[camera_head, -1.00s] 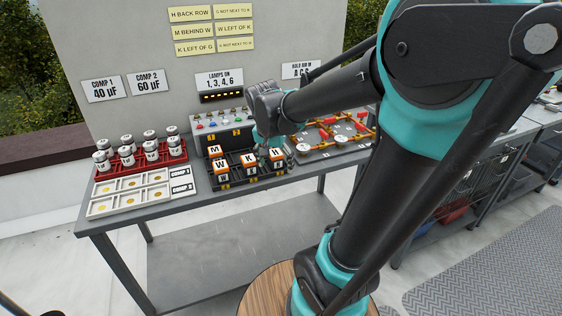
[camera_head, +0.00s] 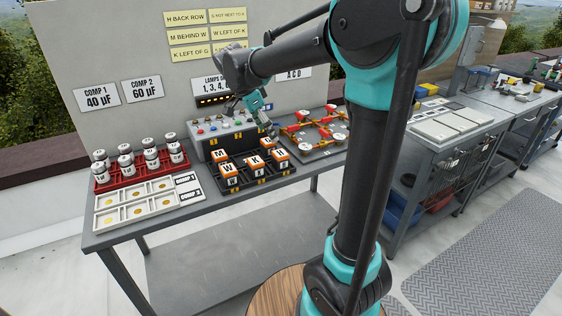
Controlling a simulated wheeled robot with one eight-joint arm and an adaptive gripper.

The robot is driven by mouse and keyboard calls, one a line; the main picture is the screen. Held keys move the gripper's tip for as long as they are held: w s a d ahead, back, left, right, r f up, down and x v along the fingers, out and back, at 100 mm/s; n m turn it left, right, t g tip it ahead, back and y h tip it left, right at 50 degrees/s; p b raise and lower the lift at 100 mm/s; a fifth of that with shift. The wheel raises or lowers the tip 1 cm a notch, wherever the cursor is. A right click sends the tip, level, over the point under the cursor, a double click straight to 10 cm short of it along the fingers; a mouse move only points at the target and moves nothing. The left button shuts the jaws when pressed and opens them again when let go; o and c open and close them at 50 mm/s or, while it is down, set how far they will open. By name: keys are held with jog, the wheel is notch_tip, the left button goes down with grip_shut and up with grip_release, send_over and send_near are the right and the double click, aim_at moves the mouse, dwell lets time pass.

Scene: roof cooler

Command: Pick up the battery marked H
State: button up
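Several orange-and-black batteries with white lettered tops sit in a black tray (camera_head: 262,178) on the grey bench. The battery at the tray's right end (camera_head: 280,152) has a top that reads as H, though small in this view. The K battery (camera_head: 254,161) is just left of it, with the M battery (camera_head: 220,156) and the W battery (camera_head: 229,169) at the left. My gripper (camera_head: 270,133) points down, behind and above the right end of the tray, apart from the H battery as far as I can see. Its fingers are too small to tell open from shut.
A red rack (camera_head: 140,172) of capacitors and a white compartment tray (camera_head: 135,205) stand at the left. A control box (camera_head: 220,138) with coloured buttons is behind the batteries. A board with red-and-yellow fittings (camera_head: 318,135) lies to the right. Yellow notes (camera_head: 207,35) hang on the wall panel.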

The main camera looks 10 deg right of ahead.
aim_at(279, 153)
jog(key=x, duration=1.3)
jog(key=shift+c, duration=0.2)
jog(key=c, duration=1.5)
jog(key=shift+r, duration=0.1)
